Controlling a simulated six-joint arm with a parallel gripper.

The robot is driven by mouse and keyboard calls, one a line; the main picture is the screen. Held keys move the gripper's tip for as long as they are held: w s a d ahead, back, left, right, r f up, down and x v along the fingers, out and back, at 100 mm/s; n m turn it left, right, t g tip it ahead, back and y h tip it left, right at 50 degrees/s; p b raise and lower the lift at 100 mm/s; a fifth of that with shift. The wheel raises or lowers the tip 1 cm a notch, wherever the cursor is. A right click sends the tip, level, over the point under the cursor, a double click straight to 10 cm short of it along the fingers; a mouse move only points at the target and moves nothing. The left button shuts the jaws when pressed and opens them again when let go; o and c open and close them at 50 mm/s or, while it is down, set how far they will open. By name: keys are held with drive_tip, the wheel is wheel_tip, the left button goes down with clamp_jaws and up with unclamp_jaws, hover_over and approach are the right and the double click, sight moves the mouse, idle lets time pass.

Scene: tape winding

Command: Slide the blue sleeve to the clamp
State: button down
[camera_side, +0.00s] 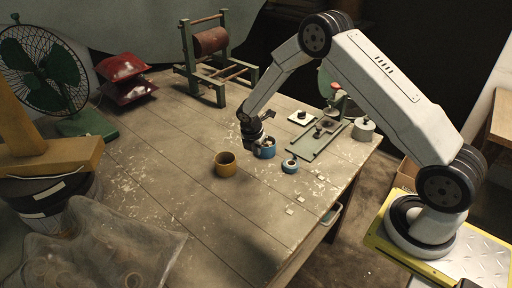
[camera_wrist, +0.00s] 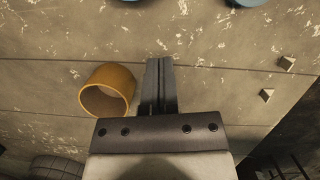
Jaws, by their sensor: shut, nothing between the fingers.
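Two blue ring-shaped pieces stand on the table: a larger one (camera_side: 267,152) just right of my gripper, and a smaller one (camera_side: 289,167) to its right. I cannot tell which is the sleeve. Both show only as blue edges at the top of the wrist view, one left (camera_wrist: 130,1) and one right (camera_wrist: 245,2). My gripper (camera_side: 252,146) is shut and empty, its fingers (camera_wrist: 158,72) together above the bare tabletop. A green base plate (camera_side: 309,147) with a dark fitting (camera_side: 323,129), possibly the clamp, lies behind the blue pieces.
An ochre ring (camera_side: 226,165) stands left of my gripper; it is also left of the fingers in the wrist view (camera_wrist: 107,90). Small pale chips lie near the right edge. The front tabletop is clear.

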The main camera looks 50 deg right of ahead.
drive_tip(key=v, duration=0.7)
drive_tip(key=shift+s+r, duration=0.1)
drive_tip(key=shift+r, duration=0.05)
drive_tip(key=s+a+r+m+y, duration=0.1)
drive_tip(key=s+a+r+m, duration=0.2)
drive_tip(key=s+m, duration=0.3)
drive_tip(key=s+a+r+m+t+y, duration=0.1)
drive_tip(key=s+a+r+m, duration=0.2)
drive_tip(key=s+m, duration=0.4)
drive_tip(key=s+a+r+m+t, duration=0.1)
drive_tip(key=s+a+r+m, duration=0.1)
drive_tip(key=s+m, duration=0.5)
drive_tip(key=shift+s+a+r+y, duration=0.4)
drive_tip(key=shift+s+r, duration=0.05)
drive_tip(key=shift+s, duration=0.4)
